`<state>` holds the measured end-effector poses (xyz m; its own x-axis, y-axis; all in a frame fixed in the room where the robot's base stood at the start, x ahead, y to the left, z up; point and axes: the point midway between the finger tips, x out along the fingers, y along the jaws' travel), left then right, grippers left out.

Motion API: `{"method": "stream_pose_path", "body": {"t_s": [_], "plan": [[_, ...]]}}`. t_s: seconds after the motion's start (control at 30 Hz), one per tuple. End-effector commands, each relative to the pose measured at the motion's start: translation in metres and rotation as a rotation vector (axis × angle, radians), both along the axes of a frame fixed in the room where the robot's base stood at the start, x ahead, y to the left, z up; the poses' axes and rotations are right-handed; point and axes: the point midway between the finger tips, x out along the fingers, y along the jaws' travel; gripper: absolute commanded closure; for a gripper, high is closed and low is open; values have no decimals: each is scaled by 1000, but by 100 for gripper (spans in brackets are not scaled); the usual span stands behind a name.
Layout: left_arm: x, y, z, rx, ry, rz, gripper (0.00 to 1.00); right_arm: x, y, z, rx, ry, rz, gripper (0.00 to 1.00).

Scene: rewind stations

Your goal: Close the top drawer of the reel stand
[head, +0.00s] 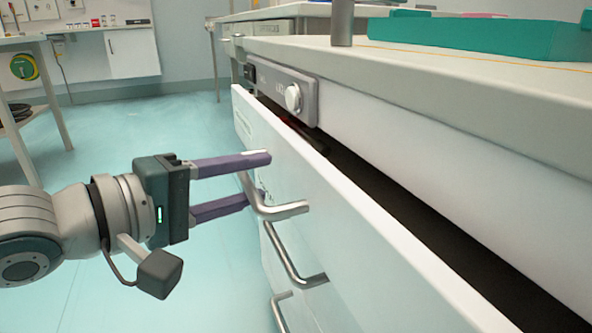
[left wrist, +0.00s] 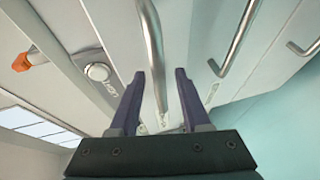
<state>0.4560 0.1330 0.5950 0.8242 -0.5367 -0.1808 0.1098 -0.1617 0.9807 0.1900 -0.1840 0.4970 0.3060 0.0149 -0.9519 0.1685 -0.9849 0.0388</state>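The reel stand (head: 430,130) has a white top drawer (head: 330,225) that is partly open, with a dark gap behind its front panel. Its curved metal handle (head: 280,211) also shows in the left wrist view (left wrist: 154,55). My left gripper (head: 258,179) has two purple fingers spread apart at the handle. In the left wrist view the left gripper (left wrist: 160,80) has one fingertip on each side of the handle bar, with gaps visible, so it is not clamped. The drawer's inside is mostly hidden. My right gripper is not in view.
Below are two more handles, a middle one (head: 290,262) and a lower one (head: 279,312). A control panel with a round knob (head: 293,98) sits above the drawer. A teal tray (head: 470,35) lies on the worktop. Open floor (head: 110,180) is at the left.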

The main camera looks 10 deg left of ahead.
Motion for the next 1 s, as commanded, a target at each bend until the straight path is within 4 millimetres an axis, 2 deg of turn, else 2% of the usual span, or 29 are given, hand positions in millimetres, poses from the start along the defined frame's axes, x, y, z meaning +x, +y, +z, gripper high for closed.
{"method": "stream_pose_path", "body": {"t_s": [0.07, 0.4, 1.0], "plan": [[0, 0, 0, 0, 0, 0, 61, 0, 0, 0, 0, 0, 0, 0], [0, 0, 0, 0, 0, 0, 99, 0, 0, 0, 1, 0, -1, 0], [0, 0, 0, 0, -1, 0, 100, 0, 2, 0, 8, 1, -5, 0]]}}
